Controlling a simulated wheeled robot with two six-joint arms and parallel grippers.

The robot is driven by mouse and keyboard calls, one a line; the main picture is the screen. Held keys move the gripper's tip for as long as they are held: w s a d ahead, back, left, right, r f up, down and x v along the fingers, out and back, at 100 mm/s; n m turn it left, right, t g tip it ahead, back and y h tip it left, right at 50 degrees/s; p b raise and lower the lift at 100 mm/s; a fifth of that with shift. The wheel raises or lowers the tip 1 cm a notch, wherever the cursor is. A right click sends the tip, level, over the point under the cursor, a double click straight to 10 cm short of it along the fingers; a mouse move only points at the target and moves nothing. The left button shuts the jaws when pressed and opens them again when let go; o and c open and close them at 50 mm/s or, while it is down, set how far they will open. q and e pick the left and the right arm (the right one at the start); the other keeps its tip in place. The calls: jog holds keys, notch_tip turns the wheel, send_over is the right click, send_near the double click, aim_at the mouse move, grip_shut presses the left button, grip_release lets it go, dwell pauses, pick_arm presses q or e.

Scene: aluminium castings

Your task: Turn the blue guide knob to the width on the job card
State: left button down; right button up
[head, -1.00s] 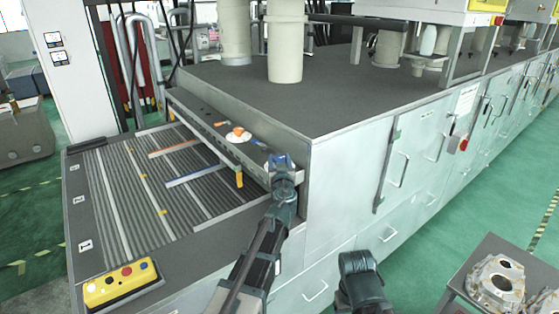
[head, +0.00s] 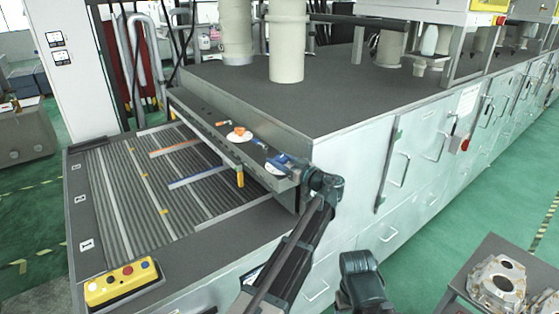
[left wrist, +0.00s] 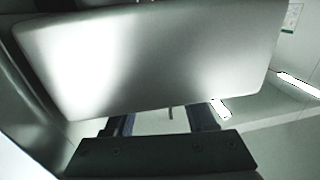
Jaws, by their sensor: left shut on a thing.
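The blue guide knob (head: 279,159) sits at the near right end of the long grey control ledge above the conveyor. My left gripper (head: 287,165) is at it and shut on it, with the wrist reaching in from the right. The knob does not show there. The blue guide bar (head: 200,177) lies across the ribbed conveyor. No readable job card shows. My right gripper is out of view.
An orange knob (head: 239,133) on a white dial sits farther along the ledge. An orange bar (head: 175,148) crosses the conveyor. A yellow button box (head: 121,283) stands at the front left. The grey cabinet (head: 350,175) rises close behind my left wrist. Castings (head: 497,278) lie on a table at right.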

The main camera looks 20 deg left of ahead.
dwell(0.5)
pick_arm(q)
jog(key=shift+c, duration=1.2)
grip_release()
jog(key=shift+r, duration=0.1)
